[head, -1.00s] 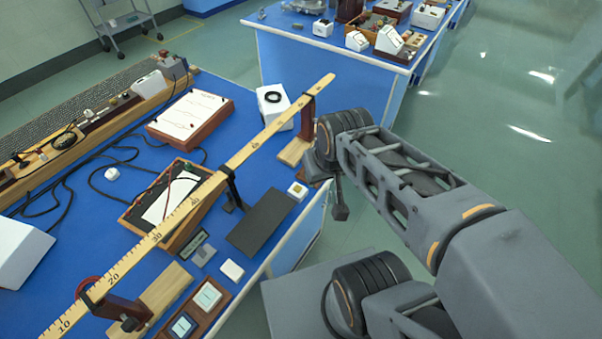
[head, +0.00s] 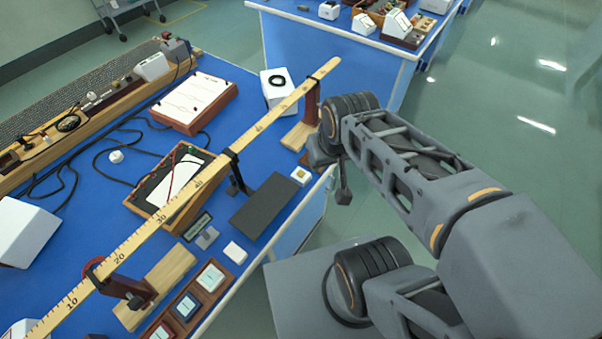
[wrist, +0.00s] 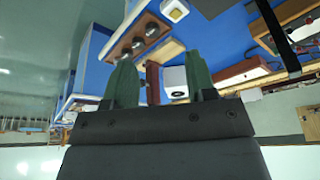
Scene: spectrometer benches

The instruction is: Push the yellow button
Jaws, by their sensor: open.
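The yellow button is a small yellow patch on top of a white box (head: 300,176) near the right edge of the blue bench. The same white box with its yellow top shows at the top of the wrist view (wrist: 175,10). My gripper (wrist: 162,78) is open, with two green fingers and nothing held between them. In the head view my gripper (head: 343,194) is a small dark shape hanging from the wrist, beyond the bench edge and to the right of the button, apart from it.
A long wooden ruler (head: 208,180) on stands crosses the blue bench (head: 90,210). A dark grey plate (head: 264,206) and a white block (head: 236,252) lie near the button. A white box with a black ring (head: 276,94) stands behind the ruler. Green floor is clear at right.

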